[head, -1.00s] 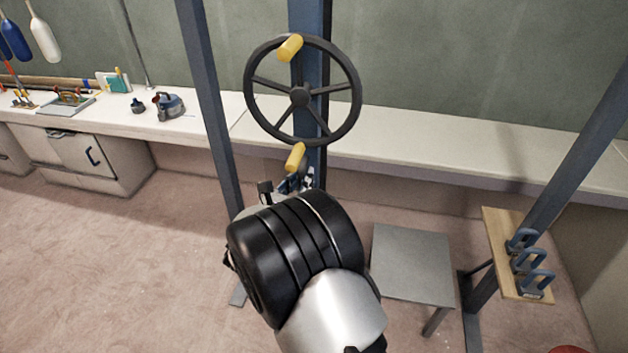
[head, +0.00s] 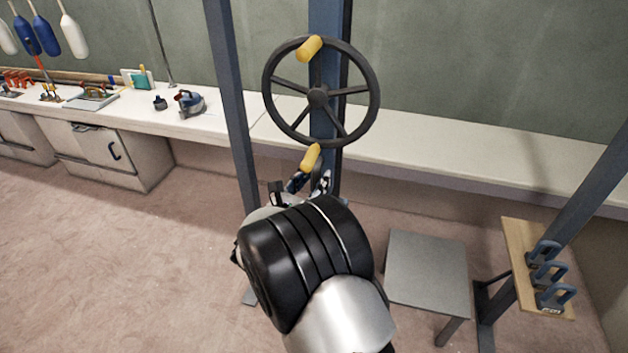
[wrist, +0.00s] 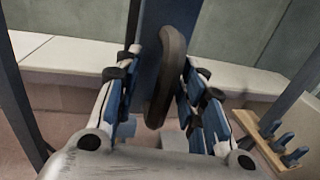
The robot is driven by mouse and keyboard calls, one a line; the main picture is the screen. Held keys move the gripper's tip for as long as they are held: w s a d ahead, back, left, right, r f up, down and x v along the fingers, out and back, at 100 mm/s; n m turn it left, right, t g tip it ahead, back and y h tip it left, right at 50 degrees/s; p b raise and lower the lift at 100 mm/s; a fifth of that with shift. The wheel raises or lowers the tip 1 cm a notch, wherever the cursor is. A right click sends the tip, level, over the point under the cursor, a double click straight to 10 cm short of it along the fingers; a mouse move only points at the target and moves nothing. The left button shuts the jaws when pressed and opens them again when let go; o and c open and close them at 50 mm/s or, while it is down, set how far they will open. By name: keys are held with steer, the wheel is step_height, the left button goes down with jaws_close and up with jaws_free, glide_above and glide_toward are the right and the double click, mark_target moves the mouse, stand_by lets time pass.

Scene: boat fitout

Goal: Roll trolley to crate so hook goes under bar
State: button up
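A dark hand wheel (head: 374,113) with two yellow handles stands on a blue post in the head view. One yellow handle (head: 309,49) is at its top, the other (head: 311,157) at its bottom. My gripper (head: 311,181) is just below the bottom handle, partly hidden by my wrist. In the wrist view its fingers are apart, and the wheel rim (wrist: 166,75) shows edge-on between or beyond them, with gaps at both sides. I cannot tell how deep the rim lies between the fingers. No trolley, crate, hook or bar can be made out.
A grey low table (head: 428,270) stands right of my arm. A wooden board with blue clamp-like pieces (head: 548,270) is at the far right, by a slanted blue post (head: 590,190). A white bench (head: 450,155) runs along the wall. The floor at left is clear.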

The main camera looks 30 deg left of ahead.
steer(key=s, duration=1.2)
steer(key=shift+d, duration=0.3)
